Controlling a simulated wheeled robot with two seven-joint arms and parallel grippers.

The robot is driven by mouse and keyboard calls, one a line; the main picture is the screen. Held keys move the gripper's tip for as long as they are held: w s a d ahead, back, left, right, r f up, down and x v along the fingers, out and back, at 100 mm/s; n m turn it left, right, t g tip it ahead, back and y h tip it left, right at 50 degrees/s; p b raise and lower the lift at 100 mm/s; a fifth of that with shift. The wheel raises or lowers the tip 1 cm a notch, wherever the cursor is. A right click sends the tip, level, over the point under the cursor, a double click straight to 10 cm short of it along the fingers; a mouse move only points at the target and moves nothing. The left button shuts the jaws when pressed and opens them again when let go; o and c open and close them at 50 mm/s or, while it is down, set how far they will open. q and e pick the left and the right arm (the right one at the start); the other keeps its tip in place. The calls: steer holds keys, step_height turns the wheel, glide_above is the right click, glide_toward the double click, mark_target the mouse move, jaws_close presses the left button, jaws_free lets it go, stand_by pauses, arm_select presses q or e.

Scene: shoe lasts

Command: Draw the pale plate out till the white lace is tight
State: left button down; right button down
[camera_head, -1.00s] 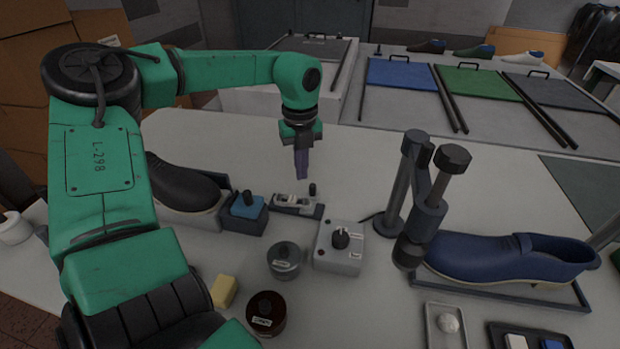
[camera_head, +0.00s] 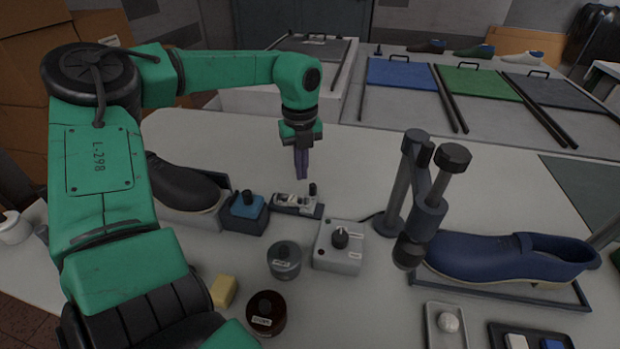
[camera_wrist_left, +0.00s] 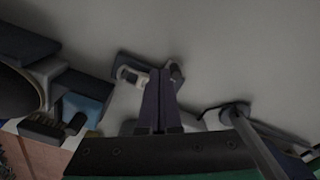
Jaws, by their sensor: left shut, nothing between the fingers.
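A small dark fixture (camera_head: 312,210) with a pale part on top and a black knob stands on the table, just beyond the grey control box. In the left wrist view the fixture (camera_wrist_left: 128,62) shows a whitish piece (camera_wrist_left: 131,75) at its left, partly behind my fingers. I cannot clearly tell the pale plate from the white lace, or whether the lace is slack. My left gripper (camera_head: 302,178) points down just above and behind the fixture, shut and empty. Its fingertips (camera_wrist_left: 161,72) look close to the knob in the wrist view. My right gripper is not in view.
A blue-topped block (camera_head: 246,208) and a dark shoe (camera_head: 180,185) stand left of the fixture. The grey control box (camera_head: 338,256) is in front, with a jointed post (camera_head: 392,200) and a blue shoe (camera_head: 510,257) to the right. The table behind the fixture is clear.

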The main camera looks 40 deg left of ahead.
mark_target(310, 184)
arm_select(q)
steer(key=shift+f+b, duration=1.6)
steer(key=shift+f, duration=0.25)
steer(key=shift+w+d+b, duration=0.35)
steer(key=shift+w+d, duration=0.1)
steer(key=shift+d, duration=0.35)
steer(key=shift+r, duration=0.1)
steer(key=shift+s+a, duration=0.1)
steer(key=shift+a, duration=0.1)
steer(key=shift+r, duration=0.15)
step_height(310, 184, up, 8)
steer(key=p, duration=0.5)
